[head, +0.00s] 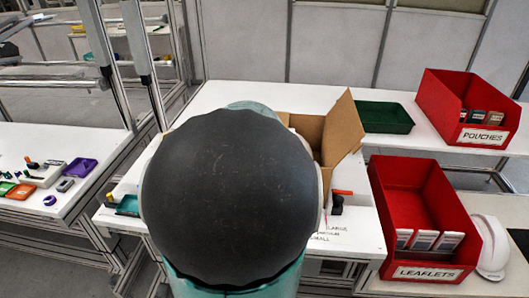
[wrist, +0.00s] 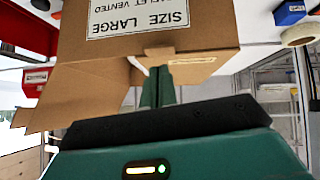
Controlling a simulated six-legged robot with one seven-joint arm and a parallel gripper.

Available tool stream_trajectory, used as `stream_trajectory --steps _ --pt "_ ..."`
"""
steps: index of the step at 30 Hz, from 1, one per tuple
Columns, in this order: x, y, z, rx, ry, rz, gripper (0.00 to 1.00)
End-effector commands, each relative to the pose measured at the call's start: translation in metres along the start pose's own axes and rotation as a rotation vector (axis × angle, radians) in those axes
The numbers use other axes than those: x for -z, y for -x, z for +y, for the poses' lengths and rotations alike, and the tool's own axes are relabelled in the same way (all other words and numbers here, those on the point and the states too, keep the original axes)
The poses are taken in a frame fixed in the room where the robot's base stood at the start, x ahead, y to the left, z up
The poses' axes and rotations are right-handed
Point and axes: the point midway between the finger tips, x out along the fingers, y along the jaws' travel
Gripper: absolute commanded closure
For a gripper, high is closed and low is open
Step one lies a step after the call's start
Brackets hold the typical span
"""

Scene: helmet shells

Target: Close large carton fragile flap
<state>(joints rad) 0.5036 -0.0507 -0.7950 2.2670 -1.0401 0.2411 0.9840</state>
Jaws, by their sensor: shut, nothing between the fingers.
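The large carton (head: 307,127) stands on the white bench in the head view, partly hidden behind my arm. A brown flap (head: 343,130) stands open on its right side. The wrist view appears upside down and shows the carton's wall (wrist: 205,42) with a "SIZE LARGE" label. Open flaps (wrist: 85,92) extend from the carton at the left there. My gripper (wrist: 158,72) is shut and empty, its fingertips close to the carton's edge by a small notch. I cannot tell whether they touch it. No "fragile" marking is readable, and my arm hides the gripper in the head view.
A green tray (head: 385,118) lies behind the carton. A tape roll (wrist: 300,34) shows in the wrist view. A side table (head: 25,145) is at left.

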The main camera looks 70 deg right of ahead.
Motion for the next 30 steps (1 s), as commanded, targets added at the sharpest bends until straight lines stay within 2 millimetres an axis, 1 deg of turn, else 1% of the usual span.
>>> stream_trajectory --steps 2,10,30 --pt "-0.004 -0.004 0.003 0.025 -0.031 -0.001 1.00" --pt "-0.012 -0.011 0.004 0.023 -0.023 -0.003 1.00" --pt "-0.015 -0.014 0.005 0.021 -0.022 -0.005 1.00"
